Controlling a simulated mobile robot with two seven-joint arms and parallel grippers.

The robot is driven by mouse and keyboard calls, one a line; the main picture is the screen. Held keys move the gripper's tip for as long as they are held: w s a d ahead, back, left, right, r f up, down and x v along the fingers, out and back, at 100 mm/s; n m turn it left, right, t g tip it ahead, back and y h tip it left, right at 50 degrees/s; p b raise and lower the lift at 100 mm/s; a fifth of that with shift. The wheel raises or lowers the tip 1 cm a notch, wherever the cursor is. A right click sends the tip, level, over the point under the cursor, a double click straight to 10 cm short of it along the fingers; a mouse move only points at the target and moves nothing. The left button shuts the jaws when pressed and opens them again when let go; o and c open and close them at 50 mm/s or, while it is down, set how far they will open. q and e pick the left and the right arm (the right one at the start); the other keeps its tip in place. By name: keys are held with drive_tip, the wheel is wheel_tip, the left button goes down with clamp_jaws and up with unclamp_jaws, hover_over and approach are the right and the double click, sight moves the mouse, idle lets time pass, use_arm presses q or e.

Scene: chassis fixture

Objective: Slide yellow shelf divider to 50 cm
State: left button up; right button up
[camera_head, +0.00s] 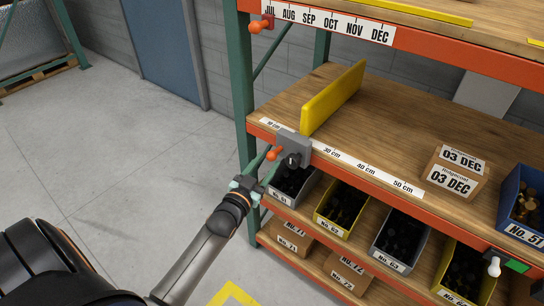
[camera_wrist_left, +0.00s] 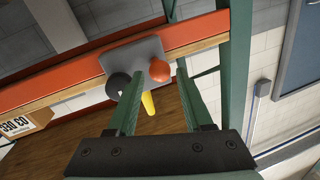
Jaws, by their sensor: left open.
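The yellow shelf divider (camera_head: 333,97) stands upright on the wooden middle shelf. Its grey bracket (camera_head: 293,146) sits at the shelf's front edge, between the 10 cm and 30 cm marks. The bracket carries an orange knob (camera_head: 272,154) and a black knob (camera_head: 292,160). My left gripper (camera_head: 266,164) is open at the orange knob. In the left wrist view the orange knob (camera_wrist_left: 160,71) lies between the green fingertips, nearer the right one; contact cannot be told. The black knob (camera_wrist_left: 118,84) is left of the fingers, and a bit of yellow divider (camera_wrist_left: 148,103) shows between them. My right gripper is out of view.
The scale strip (camera_head: 367,169) runs right to 50 cm along the orange beam. A cardboard box (camera_head: 455,176) and a blue bin (camera_head: 522,205) stand further right on the shelf. Several bins fill the shelf below. A green post (camera_head: 242,85) is left of the bracket.

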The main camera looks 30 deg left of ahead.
sight(269, 160)
use_arm(q)
drive_tip(key=shift+w+a, duration=0.15)
drive_tip(key=shift+w, duration=0.85)
drive_tip(key=shift+w+a, duration=0.1)
drive_tip(key=shift+w, duration=0.9)
clamp_jaws()
